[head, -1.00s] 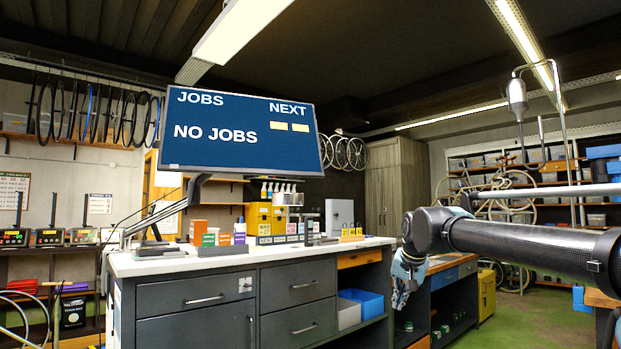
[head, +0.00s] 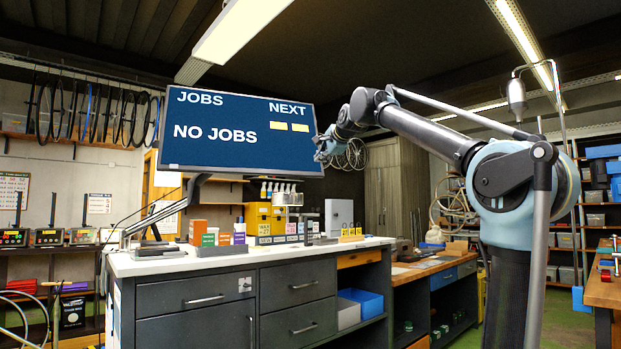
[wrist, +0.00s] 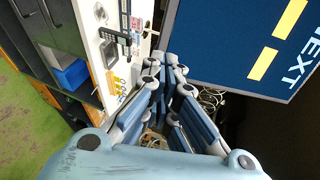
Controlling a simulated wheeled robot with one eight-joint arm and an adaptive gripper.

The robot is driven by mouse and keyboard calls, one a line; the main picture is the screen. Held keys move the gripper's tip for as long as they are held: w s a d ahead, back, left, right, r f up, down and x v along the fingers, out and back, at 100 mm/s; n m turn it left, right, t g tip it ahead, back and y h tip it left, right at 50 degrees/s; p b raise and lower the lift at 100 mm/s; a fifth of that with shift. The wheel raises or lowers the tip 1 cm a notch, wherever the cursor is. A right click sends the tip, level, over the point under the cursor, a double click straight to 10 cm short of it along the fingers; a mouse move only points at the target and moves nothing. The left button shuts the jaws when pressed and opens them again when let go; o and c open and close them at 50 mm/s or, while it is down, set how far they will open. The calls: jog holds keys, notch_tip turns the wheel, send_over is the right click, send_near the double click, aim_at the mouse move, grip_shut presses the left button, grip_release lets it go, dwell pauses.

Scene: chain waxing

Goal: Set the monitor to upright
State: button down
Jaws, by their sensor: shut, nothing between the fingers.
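The monitor (head: 240,150) is a wide blue screen reading "JOBS", "NEXT" and "NO JOBS". It stands on a dark arm (head: 197,188) above the workbench. In the head view its outline is wider at the bottom than the top, so it looks tilted, with its top leaning back. My gripper (head: 320,156) is shut and empty beside the monitor's right edge; whether it touches the edge cannot be told. The monitor's back is hidden.
The white-topped workbench (head: 150,265) below carries bottles, a yellow unit (head: 257,217) and small boxes. A lower wooden bench (head: 405,271) stands to its right. A ceiling lamp (head: 243,25) hangs above the monitor. Green floor shows in the wrist view (wrist: 28,110).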

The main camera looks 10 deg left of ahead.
aim_at(307, 176)
jog(key=x, duration=1.4)
jog(key=shift+f, duration=0.1)
dwell(0.3)
jog(key=w+a+f+t, duration=0.1)
jog(key=w+a+f, duration=0.1)
jog(key=w, duration=0.3)
jog(key=shift+w+a+f+y, duration=0.2)
jog(key=shift+w+a+y, duration=0.2)
jog(key=shift+a, duration=0.3)
jog(key=shift+s, duration=0.15)
jog(key=f+v, duration=0.2)
jog(key=v, duration=1.1)
jog(key=shift+s+d+f, duration=0.35)
jog(key=shift+s+d, duration=0.05)
